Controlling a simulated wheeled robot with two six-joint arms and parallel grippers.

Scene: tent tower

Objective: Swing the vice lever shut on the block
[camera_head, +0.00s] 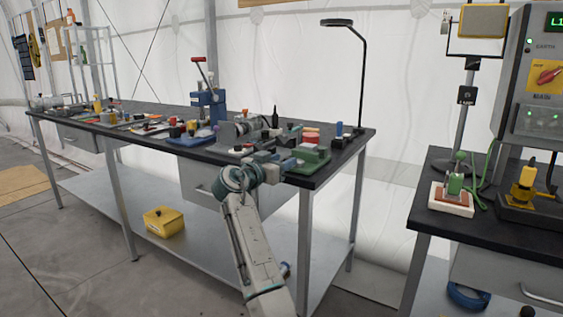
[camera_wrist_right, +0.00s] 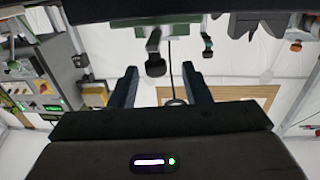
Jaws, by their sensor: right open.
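A green fixture (camera_head: 311,157), which looks like the vice, stands at the right front end of the long black workbench. A red piece (camera_head: 311,136) shows just behind or on it; I cannot tell if this is the block. My right gripper (camera_head: 276,160) is just left of the fixture at bench height. In the right wrist view its two dark fingers (camera_wrist_right: 160,88) are apart with nothing between them. Beyond them, a dark lever-like part with a knob (camera_wrist_right: 155,62) hangs from a green body (camera_wrist_right: 178,30). My left gripper is out of view.
The workbench (camera_head: 345,146) is crowded: a blue press with a red handle (camera_head: 208,100), a grey machine (camera_head: 235,130) and many small parts. A lamp post (camera_head: 362,85) rises at its right end. A second black table (camera_head: 480,225) stands right, across a gap.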

